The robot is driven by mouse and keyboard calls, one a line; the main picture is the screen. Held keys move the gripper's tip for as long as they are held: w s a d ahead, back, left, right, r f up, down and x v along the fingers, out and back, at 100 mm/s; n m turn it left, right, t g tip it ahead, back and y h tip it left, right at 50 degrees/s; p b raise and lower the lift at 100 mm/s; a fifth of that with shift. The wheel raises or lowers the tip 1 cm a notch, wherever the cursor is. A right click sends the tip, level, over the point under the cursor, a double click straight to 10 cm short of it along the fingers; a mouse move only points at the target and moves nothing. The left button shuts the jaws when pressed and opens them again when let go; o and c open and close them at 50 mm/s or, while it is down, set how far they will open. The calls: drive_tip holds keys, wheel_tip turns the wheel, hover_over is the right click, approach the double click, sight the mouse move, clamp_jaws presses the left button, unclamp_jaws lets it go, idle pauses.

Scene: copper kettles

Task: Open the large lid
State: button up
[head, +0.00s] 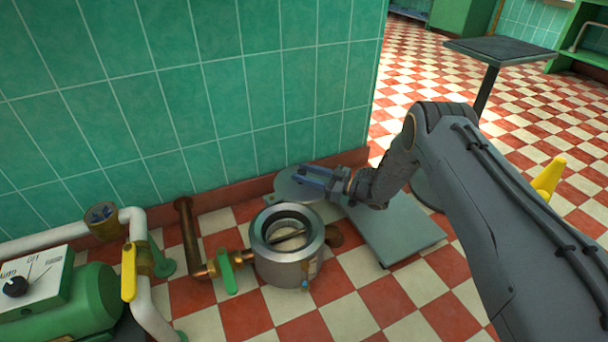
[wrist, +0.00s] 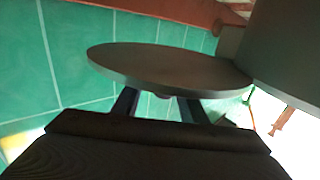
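A grey metal pot (head: 262,259) stands on the checkered floor by the green tiled wall. Its round top is uncovered, and a bar shows inside the opening. A round grey disc, which looks like the large lid (head: 288,187), is at the pot's far side near the wall. My gripper (head: 313,177) is over this disc, with its blue fingers pointing left. In the wrist view the lid (wrist: 165,66) fills the middle, just beyond my fingers (wrist: 158,107). The fingers are apart with a gap between them. A small knob-like part shows near the gap; contact with it is unclear.
A copper pipe (head: 188,235) and a green valve handle (head: 226,272) are left of the pot. A yellow-handled valve (head: 129,271) and a green machine (head: 85,300) stand farther left. A flat grey plate (head: 397,238) lies right of the pot.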

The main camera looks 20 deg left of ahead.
sight(325, 180)
drive_tip(key=shift+s+a, duration=0.2)
drive_tip(key=shift+a, duration=0.05)
drive_tip(key=shift+s+d+p, duration=0.2)
drive_tip(key=shift+d+p, duration=0.3)
drive_tip(key=shift+d, duration=0.8)
drive_tip(key=shift+s+d+p, duration=0.15)
drive_tip(key=shift+d+p, duration=0.35)
drive_tip(key=shift+d, duration=0.8)
drive_tip(key=shift+s+d+p, duration=0.2)
drive_tip(key=shift+d+p, duration=0.3)
drive_tip(key=shift+d, duration=0.8)
